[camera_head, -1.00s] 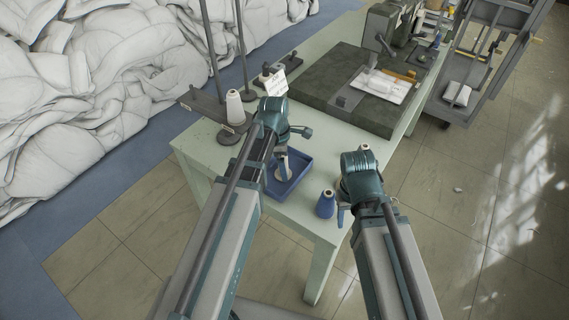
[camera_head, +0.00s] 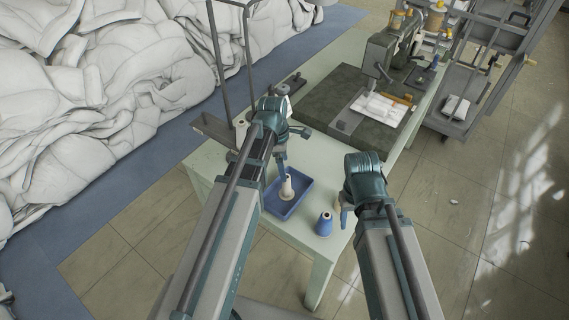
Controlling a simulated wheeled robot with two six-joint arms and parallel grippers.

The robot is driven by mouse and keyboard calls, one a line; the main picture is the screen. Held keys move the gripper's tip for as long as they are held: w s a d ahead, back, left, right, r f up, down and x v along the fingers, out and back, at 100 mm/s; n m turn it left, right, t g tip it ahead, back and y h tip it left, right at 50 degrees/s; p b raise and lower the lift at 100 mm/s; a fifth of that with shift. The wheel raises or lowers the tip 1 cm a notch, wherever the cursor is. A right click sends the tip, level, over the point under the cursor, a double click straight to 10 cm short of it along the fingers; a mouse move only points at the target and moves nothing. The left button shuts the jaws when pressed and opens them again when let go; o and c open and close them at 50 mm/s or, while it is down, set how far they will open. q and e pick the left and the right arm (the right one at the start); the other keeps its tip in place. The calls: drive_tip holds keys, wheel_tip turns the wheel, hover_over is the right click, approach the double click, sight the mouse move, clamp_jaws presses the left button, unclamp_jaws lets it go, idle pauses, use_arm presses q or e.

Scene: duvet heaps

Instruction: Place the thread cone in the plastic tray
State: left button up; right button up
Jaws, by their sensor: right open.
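A white thread cone (camera_head: 287,190) stands upright inside the blue plastic tray (camera_head: 271,211) on the pale green table. My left gripper (camera_head: 283,168) is right at the cone's top, pointing down; its fingers are seen edge-on, so I cannot tell whether they are open or touch the cone. A blue thread cone (camera_head: 324,226) stands on the table to the right of the tray, near the front edge. My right gripper (camera_head: 345,212) is open, pointing down just right of the blue cone and apart from it.
Another white cone (camera_head: 241,131) stands by a dark thread stand (camera_head: 214,130) at the table's left edge, partly behind my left arm. A sewing machine (camera_head: 392,50) on a dark base (camera_head: 325,100) fills the far table. A grey cart (camera_head: 470,90) stands at far right.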

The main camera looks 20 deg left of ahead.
use_arm(q)
drive_tip(key=s+d+m+y, duration=0.1)
drive_tip(key=s+d+m, duration=0.4)
drive_tip(key=m, duration=0.7)
drive_tip(key=s+d+m+y, duration=0.1)
drive_tip(key=s+d+m, duration=0.5)
drive_tip(key=s+m, duration=0.3)
drive_tip(key=m, duration=0.3)
drive_tip(key=shift+d+m+g+y, duration=0.2)
drive_tip(key=shift+m+g+y, duration=0.1)
drive_tip(key=shift+s, duration=0.1)
